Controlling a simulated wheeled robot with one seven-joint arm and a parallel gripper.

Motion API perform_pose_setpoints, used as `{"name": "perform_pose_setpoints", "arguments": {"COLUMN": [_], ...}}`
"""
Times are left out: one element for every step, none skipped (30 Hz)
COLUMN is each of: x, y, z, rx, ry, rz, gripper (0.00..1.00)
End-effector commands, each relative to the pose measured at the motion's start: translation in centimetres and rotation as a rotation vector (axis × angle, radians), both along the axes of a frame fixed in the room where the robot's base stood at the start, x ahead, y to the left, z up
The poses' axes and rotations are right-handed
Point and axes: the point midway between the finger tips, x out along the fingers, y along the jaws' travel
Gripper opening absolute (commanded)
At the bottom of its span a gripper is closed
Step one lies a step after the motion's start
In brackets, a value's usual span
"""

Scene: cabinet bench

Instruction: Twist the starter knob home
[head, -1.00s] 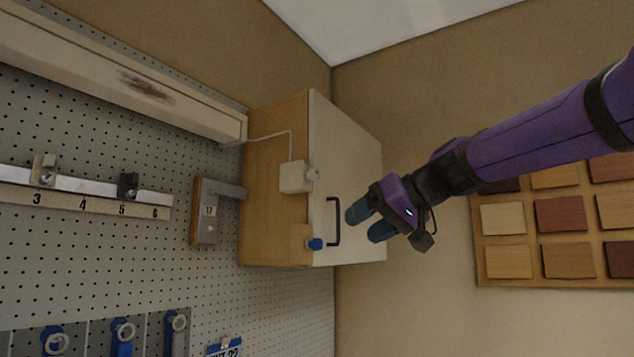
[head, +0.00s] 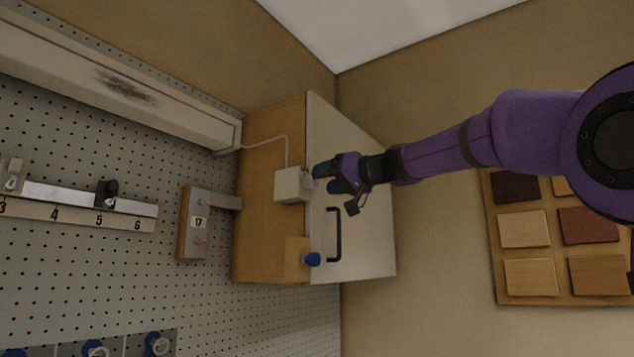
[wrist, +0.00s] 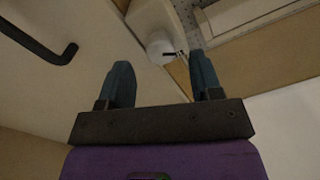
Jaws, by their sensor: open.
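The starter knob (wrist: 160,46) is a pale round knob with a dark mark, on a white box (head: 291,185) fixed to the side of the wooden cabinet. In the head view the knob is mostly hidden by my gripper (head: 325,179), which is close to the box's right side. In the wrist view my gripper (wrist: 160,64) is open and empty. The knob appears between and beyond its two blue-grey fingertips, nearer the right one. I cannot tell whether either finger touches it.
The cabinet's white door (head: 366,215) carries a black bar handle (head: 334,235), also at upper left in the wrist view (wrist: 45,45). A blue knob (head: 312,259) sits low on the cabinet. A cable (head: 268,139) runs from the box to the long housing (head: 120,85).

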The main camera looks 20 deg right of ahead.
Motion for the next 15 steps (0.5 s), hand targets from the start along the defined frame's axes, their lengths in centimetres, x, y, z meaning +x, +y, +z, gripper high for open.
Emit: {"name": "perform_pose_setpoints", "arguments": {"x": [0.6, 0.9, 1.3, 1.6, 1.8, 2.0, 2.1, 2.2, 2.4, 2.4, 2.5, 2.5, 2.5, 2.5, 2.5], "y": [0.5, 0.7, 1.0, 1.2, 1.3, 1.6, 1.7, 1.8, 1.9, 1.9, 2.0, 2.0, 2.0, 2.0, 2.0], "z": [0.0, 0.0, 0.0, 0.0, 0.0, 0.0, 0.0, 0.0, 0.0, 0.0, 0.0, 0.0, 0.0, 0.0, 0.0], "rx": [0.000, 0.000, -0.001, 0.000, 0.000, 0.001, 0.001, 0.001, 0.001, 0.001, 0.001, 0.001, 0.001, 0.001, 0.001], "ry": [0.000, 0.000, 0.001, 0.001, 0.001, 0.000, 0.000, 0.001, 0.000, 0.001, 0.001, 0.001, 0.001, 0.001, 0.001], "rz": [0.002, 0.001, 0.000, 0.000, 0.000, 0.001, 0.001, 0.000, 0.000, 0.000, 0.000, 0.000, 0.000, 0.000, 0.000], "gripper": [0.59, 0.59, 0.59, 0.59, 0.59, 0.59, 0.59, 0.59, 0.59, 0.59, 0.59, 0.59, 0.59, 0.59, 0.59]}}
